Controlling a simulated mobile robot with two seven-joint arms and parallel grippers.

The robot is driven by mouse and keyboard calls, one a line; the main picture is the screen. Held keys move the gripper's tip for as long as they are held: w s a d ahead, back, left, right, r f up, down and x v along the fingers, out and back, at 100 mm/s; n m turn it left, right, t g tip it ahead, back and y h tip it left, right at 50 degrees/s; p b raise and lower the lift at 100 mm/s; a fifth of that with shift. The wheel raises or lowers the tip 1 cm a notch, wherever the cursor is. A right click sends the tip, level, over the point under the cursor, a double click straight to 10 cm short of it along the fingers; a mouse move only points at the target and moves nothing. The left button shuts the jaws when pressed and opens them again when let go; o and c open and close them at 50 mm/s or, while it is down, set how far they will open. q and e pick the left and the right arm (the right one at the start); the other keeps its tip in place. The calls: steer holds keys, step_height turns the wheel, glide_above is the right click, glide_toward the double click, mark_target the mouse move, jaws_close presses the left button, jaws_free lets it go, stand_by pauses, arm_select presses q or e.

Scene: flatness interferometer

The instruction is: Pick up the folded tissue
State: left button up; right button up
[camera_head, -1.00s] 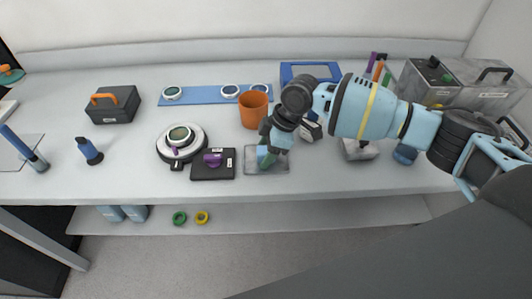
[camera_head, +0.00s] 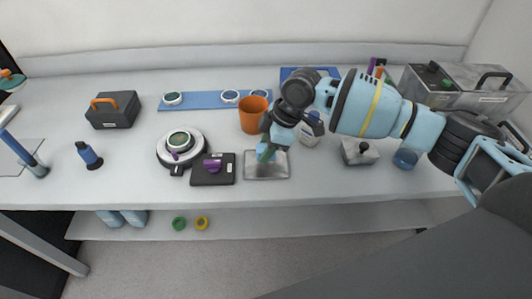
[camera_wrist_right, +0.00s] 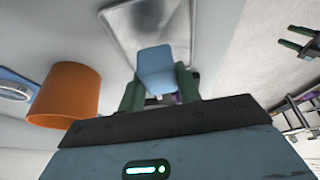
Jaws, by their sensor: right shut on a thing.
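The folded tissue (camera_wrist_right: 155,68) is a light blue block in the right wrist view. It sits between the two dark green fingers of my right gripper (camera_wrist_right: 158,92), which is shut on it. In the head view my right gripper (camera_head: 264,153) is over the back part of a shallow grey metal tray (camera_head: 267,171). The tissue is hard to make out there, small and largely hidden by the gripper. In the right wrist view the tray (camera_wrist_right: 150,22) lies beyond the tissue, its bare metal floor showing.
An orange cup (camera_head: 252,116) stands just behind the tray. A grey lidded block (camera_head: 360,152) is to the right. The bench front is clear.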

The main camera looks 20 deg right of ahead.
arm_select(q)
steer(key=shift+w+r+p, duration=0.55)
steer(key=shift+r+p, duration=0.1)
steer(key=shift+r, duration=0.2)
arm_select(e)
steer(key=s+a+r, duration=0.2)
steer(key=s+a, duration=0.1)
steer(key=s, duration=1.2)
steer(key=shift+s+a, duration=0.2)
steer(key=shift+s, duration=0.15)
steer(key=shift+r, duration=0.1)
